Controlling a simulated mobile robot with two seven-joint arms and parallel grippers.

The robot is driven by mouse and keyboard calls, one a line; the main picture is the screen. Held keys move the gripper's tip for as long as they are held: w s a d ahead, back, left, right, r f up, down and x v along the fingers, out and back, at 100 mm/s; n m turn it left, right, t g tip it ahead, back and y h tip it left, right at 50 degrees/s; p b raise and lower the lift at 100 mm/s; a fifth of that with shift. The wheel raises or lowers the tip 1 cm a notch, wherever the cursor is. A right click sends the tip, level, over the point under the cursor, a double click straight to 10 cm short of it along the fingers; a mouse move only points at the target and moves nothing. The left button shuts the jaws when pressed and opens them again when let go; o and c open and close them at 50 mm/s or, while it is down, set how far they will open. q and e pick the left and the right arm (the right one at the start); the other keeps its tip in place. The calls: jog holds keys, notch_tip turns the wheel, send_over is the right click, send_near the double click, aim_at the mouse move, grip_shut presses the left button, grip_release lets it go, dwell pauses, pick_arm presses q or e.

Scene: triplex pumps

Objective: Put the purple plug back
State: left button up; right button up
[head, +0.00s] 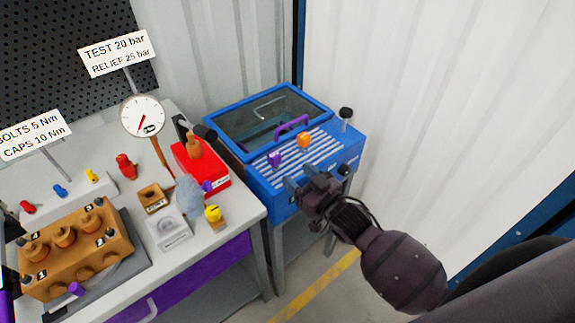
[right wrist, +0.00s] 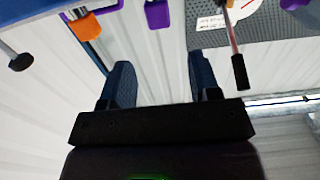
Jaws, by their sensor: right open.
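A small purple block (head: 274,159) stands on the striped top of the blue machine (head: 268,190), left of an orange one (head: 303,140). The purple block also shows at the top of the right wrist view (right wrist: 157,14), beside the orange block (right wrist: 85,28). Other small purple pieces are by the pale bag (head: 206,186) and at the pump block's front (head: 76,289); which piece is the plug I cannot tell. My right gripper (head: 303,187) is open and empty at the machine's front edge, close to the purple block; it shows also in the wrist view (right wrist: 162,78). My left gripper is not in view.
The machine has a clear lid (head: 268,118) with a purple handle (head: 292,126) and a black-knobbed lever (head: 346,114). The bench at left holds a brown pump block (head: 66,262), gauge (head: 142,116), red box (head: 208,178) and yellow-capped piece (head: 213,214).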

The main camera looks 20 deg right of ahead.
jog(key=s+d+f+m+g+h, duration=0.1)
jog(key=s+d+f+h, duration=0.1)
jog(key=s, duration=0.4)
jog(key=s+d+f+m+g+h, duration=0.1)
jog(key=s+d+f+g+h, duration=0.1)
jog(key=s+f, duration=0.5)
jog(key=s+d+f+m+g+h, duration=0.1)
jog(key=s+d+f+g+h, duration=0.1)
jog(key=s+d+f, duration=0.2)
jog(key=shift+s+d+f, duration=0.15)
jog(key=shift+s+d, duration=0.15)
jog(key=shift+s, duration=0.85)
